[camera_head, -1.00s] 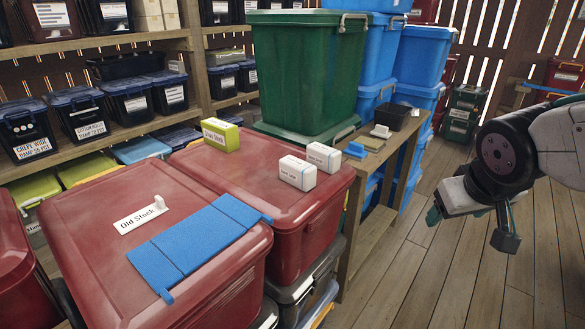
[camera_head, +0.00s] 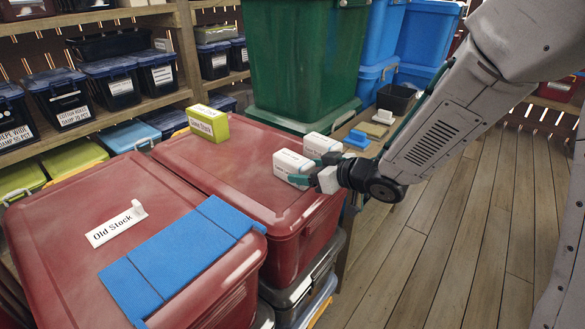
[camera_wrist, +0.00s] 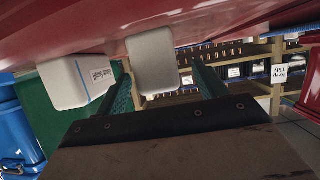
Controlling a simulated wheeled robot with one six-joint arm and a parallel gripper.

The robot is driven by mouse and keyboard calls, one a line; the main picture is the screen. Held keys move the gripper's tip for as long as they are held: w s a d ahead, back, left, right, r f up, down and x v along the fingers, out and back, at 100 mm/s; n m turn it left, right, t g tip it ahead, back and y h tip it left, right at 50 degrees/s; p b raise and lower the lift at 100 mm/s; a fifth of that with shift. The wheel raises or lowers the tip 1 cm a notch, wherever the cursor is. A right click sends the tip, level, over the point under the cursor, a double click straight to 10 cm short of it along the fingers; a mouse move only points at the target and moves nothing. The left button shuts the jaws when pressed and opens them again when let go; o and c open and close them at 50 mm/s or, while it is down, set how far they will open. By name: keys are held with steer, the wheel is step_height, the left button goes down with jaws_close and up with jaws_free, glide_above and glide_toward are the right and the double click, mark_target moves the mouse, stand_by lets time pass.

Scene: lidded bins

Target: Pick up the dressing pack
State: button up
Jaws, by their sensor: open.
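Two white boxes stand on the lid of the right-hand red bin: a nearer white box (camera_head: 291,164) and one just behind it (camera_head: 318,143). Their small print is too blurred in the head view to tell which is the dressing pack. My gripper (camera_head: 316,170) is open at the right side of the nearer box. In the wrist view, which looks upside down, a plain white box face (camera_wrist: 153,60) lies between my open fingers (camera_wrist: 165,90).
A lime-green box (camera_head: 208,124) stands at the lid's back. A blue panel (camera_head: 185,255) and an "Old Stock" sign (camera_head: 117,225) lie on the left red lid (camera_head: 60,200). A tall green bin (camera_head: 305,60) stands behind. The floor at right is open.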

mark_target(286, 161)
steer(key=x, duration=0.5)
steer(key=shift+w+d+f, duration=0.1)
steer(key=shift+d, duration=0.1)
steer(key=c, duration=1.1)
